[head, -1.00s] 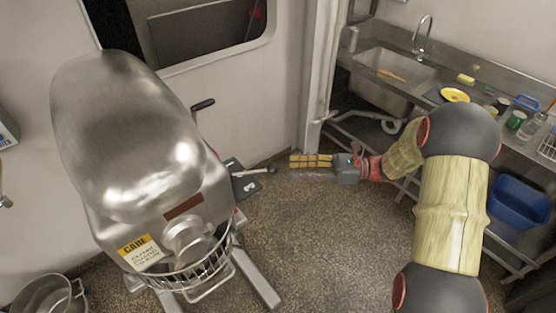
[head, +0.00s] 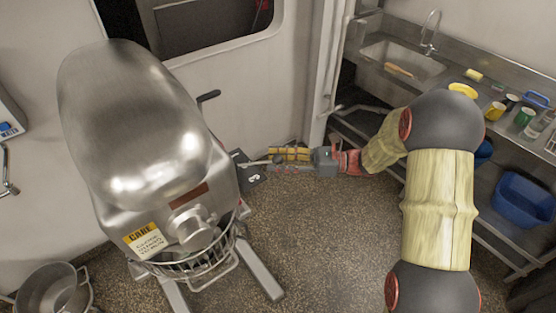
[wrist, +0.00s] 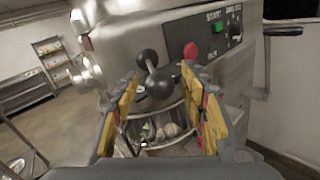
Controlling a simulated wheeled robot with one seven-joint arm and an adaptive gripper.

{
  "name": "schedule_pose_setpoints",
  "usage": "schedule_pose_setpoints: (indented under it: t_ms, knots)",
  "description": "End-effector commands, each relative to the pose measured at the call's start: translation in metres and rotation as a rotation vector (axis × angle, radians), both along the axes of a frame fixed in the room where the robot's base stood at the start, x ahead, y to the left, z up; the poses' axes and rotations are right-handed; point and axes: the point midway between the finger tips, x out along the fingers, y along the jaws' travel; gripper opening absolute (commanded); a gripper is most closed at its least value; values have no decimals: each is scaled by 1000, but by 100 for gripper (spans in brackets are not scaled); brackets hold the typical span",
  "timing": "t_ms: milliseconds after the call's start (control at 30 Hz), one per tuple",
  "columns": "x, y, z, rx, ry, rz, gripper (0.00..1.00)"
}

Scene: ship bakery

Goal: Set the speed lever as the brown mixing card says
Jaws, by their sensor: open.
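The mixer (head: 140,130) is a large steel machine at left in the head view. A lever with black ball knobs (wrist: 148,60) sticks out from its side in the wrist view; I take it for the speed lever. It also shows in the head view as a light rod (head: 258,162) over a dark plate. My gripper (head: 278,156) is close to the rod's right end. In the wrist view my gripper (wrist: 168,88) is open, its yellow-lined fingers either side of the lever's lower knob, with nothing clamped. I cannot make out a readable brown mixing card; a blank reddish-brown plate (head: 187,201) is on the mixer.
A red button (wrist: 190,50), green button (wrist: 217,27) and black dial (wrist: 237,29) sit above right of the lever. A dark crank handle (wrist: 283,31) juts right. The wire bowl guard (wrist: 155,125) lies below. A sink counter (head: 470,75) stands right.

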Motion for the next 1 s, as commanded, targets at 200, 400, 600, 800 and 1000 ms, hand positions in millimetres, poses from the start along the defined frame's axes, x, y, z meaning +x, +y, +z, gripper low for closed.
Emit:
schedule_pose_setpoints:
  t_ms: [200,400,600,800,1000]
  knots:
    - [0,0,0,0,0,0,34]
    - [0,0,0,0,0,0,23]
    - [0,0,0,0,0,0,12]
    - [0,0,0,0,0,0,0]
    - [0,0,0,0,0,0,0]
